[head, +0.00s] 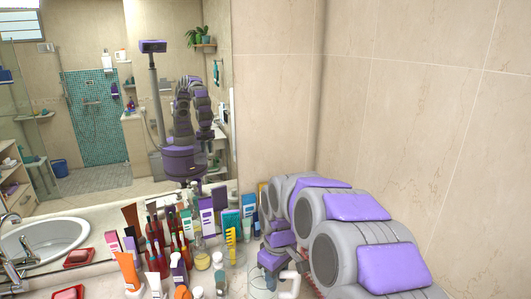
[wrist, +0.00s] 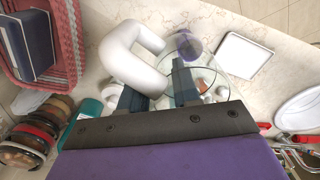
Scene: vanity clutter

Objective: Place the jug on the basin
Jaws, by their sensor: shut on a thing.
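The jug is clear glass with a thick white handle. In the head view it (head: 262,284) is at the bottom edge, partly cut off. In the wrist view its round glass body (wrist: 212,82) lies beyond the fingers and its white handle (wrist: 125,52) curves to the left. My gripper (wrist: 156,88) is shut on the jug's handle, with a finger on each side of it. In the head view a basin (head: 45,239) shows at the left, apparently as a mirror reflection.
Several bottles, tubes and boxes (head: 180,268) crowd the counter left of my arm. A pink basket (wrist: 62,70) and round cosmetics (wrist: 25,140) are left in the wrist view. A white square item (wrist: 243,55) lies beyond the jug. A tiled wall (head: 430,120) stands at the right.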

